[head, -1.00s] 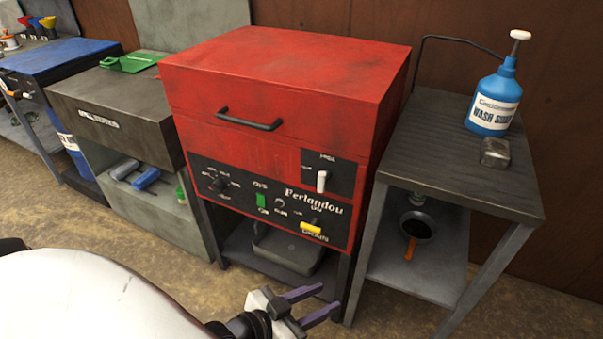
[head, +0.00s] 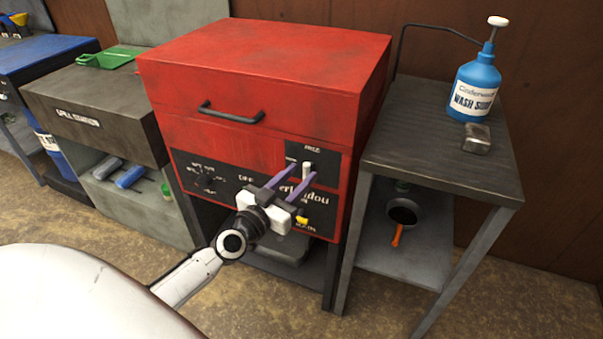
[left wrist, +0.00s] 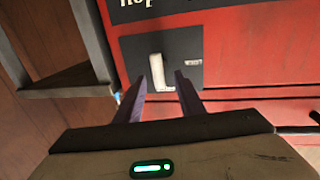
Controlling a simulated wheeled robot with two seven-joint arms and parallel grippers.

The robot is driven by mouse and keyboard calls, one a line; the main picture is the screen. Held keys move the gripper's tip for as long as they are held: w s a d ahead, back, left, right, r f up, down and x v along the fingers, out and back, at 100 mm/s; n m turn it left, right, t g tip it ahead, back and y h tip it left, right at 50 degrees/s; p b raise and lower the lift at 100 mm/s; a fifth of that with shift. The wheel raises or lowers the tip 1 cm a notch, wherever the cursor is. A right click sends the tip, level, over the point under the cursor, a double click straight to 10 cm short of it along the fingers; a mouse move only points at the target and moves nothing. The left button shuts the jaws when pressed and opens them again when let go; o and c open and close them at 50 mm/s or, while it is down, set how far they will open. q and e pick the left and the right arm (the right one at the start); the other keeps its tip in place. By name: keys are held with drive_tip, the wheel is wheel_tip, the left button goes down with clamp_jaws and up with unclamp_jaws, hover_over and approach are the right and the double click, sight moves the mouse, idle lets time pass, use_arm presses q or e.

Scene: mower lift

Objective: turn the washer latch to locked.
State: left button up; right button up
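The red washer (head: 262,85) has a black plate at its upper right front that carries the white latch handle (head: 308,170). The handle stands about upright, below a label that seems to read FREE; a second, small label sits at its left. My left gripper (head: 303,172) is open, its two purple fingers pointing at the latch. In the left wrist view, which is turned over, the latch handle (left wrist: 158,71) shows between the two finger tips (left wrist: 158,78), with a gap on each side. I cannot tell how deep the fingers reach.
A lower black panel (head: 225,190) with knobs and a yellow drain control (head: 302,219) is partly hidden by my gripper. A black lid handle (head: 231,116) sticks out above. A grey side table (head: 440,150) with a blue soap bottle (head: 475,88) stands at right.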

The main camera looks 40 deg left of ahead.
use_arm(q)
drive_tip(key=shift+w, duration=0.75)
clamp_jaws()
